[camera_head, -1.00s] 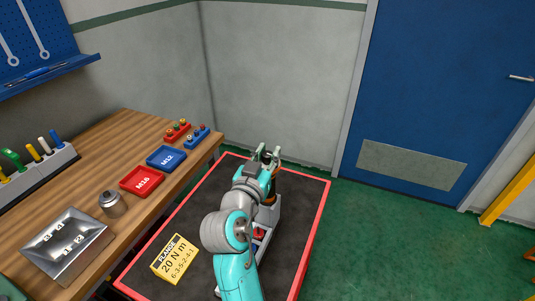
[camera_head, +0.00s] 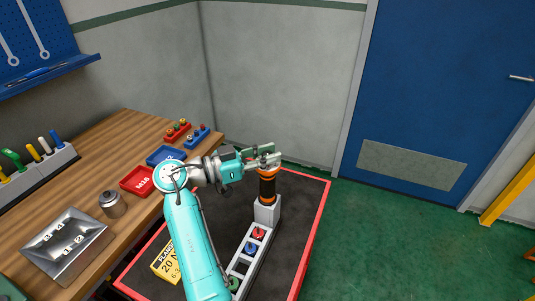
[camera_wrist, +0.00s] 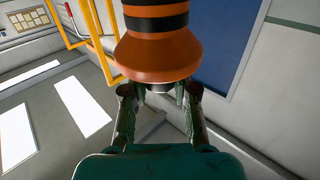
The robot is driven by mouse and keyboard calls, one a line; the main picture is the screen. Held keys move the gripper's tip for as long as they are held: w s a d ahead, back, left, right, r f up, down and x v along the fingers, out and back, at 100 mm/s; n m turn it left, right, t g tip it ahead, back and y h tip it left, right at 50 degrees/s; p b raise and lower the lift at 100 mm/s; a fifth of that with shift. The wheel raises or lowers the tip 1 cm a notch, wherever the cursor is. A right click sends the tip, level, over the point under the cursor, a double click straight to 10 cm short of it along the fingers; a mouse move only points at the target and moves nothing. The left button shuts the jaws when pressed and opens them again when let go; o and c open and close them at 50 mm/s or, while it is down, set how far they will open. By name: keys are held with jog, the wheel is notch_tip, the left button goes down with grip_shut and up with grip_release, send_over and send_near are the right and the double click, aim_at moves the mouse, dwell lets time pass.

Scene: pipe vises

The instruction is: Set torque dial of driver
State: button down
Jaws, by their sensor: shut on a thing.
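The driver (camera_head: 267,186) is black with orange bands and stands upright in the grey holder (camera_head: 267,213). My gripper (camera_head: 268,158) reaches in from the left, level with its upper end, and is shut on it. In the wrist view, my gripper's fingers (camera_wrist: 160,92) close around the driver just at the edge of its flared orange part (camera_wrist: 157,56). The torque dial's markings are not readable.
The grey rack in front of the driver holds a red piece (camera_head: 258,233), a blue piece (camera_head: 249,247) and a green piece (camera_head: 234,283). The wooden bench (camera_head: 120,145) with trays stands at the left. The red-edged dark mat (camera_head: 300,215) is clear to the right.

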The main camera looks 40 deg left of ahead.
jog(key=shift+m+g+h, duration=2.1)
jog(key=shift+g+h, duration=0.1)
jog(key=shift+h, duration=0.3)
jog(key=shift+f, duration=0.1)
jog(key=c, duration=0.9)
grip_release()
jog(key=shift+o, duration=0.2)
notch_tip(320, 180, up, 10)
jog(key=shift+r, duration=0.1)
